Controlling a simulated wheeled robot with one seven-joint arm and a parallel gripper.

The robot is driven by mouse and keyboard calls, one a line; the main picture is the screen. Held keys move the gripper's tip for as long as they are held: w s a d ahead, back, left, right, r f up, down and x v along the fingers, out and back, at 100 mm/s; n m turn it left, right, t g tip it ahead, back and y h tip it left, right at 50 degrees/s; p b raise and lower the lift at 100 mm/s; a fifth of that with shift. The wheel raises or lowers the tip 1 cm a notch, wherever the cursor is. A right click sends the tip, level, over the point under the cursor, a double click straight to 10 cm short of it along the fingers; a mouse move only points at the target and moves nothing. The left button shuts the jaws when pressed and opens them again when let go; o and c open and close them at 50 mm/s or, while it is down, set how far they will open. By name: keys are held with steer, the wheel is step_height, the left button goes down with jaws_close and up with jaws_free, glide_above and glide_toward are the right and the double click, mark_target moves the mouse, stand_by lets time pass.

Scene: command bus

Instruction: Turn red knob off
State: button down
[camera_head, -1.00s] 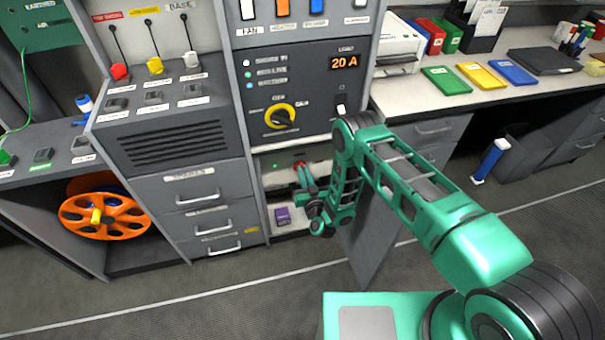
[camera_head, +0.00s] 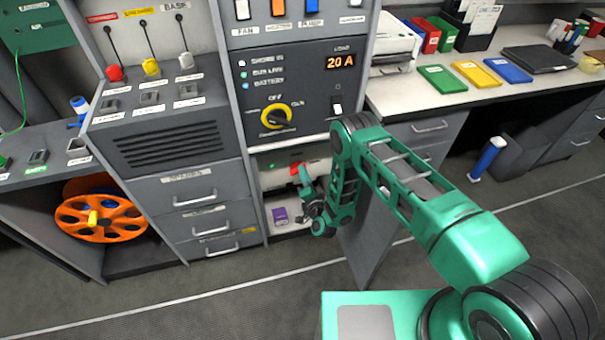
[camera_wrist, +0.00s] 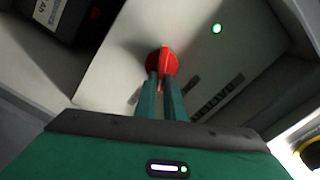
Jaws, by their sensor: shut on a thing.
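The red knob (camera_wrist: 163,61) sits on a pale panel inside an open compartment, in the middle of the wrist view. A small part of the red knob (camera_head: 296,168) also shows in the head view, mostly hidden by my wrist. My gripper (camera_wrist: 162,84) points at the knob, and its two green fingers are shut on the knob's raised red grip. In the head view my gripper (camera_head: 306,185) reaches into the compartment below the yellow rotary switch. A green light (camera_wrist: 217,29) is lit on the panel to the right of the knob.
A purple box (camera_head: 280,215) lies on the compartment floor below my gripper. A dark box (camera_wrist: 70,15) shows at the upper left of the wrist view. The compartment's open door (camera_head: 372,215) stands to the right of my wrist. A yellow rotary switch (camera_head: 276,116) is above.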

steer(key=m, duration=0.4)
steer(key=f+m, duration=0.1)
steer(key=shift+d+m, duration=0.4)
steer(key=shift+f, duration=0.1)
stand_by(0.3)
steer(key=c, duration=1.9)
jaws_free()
steer(key=shift+c, duration=0.2)
steer(key=shift+o, duration=0.5)
steer(key=shift+a, duration=0.1)
steer(key=v, duration=1)
steer(key=shift+s, duration=0.35)
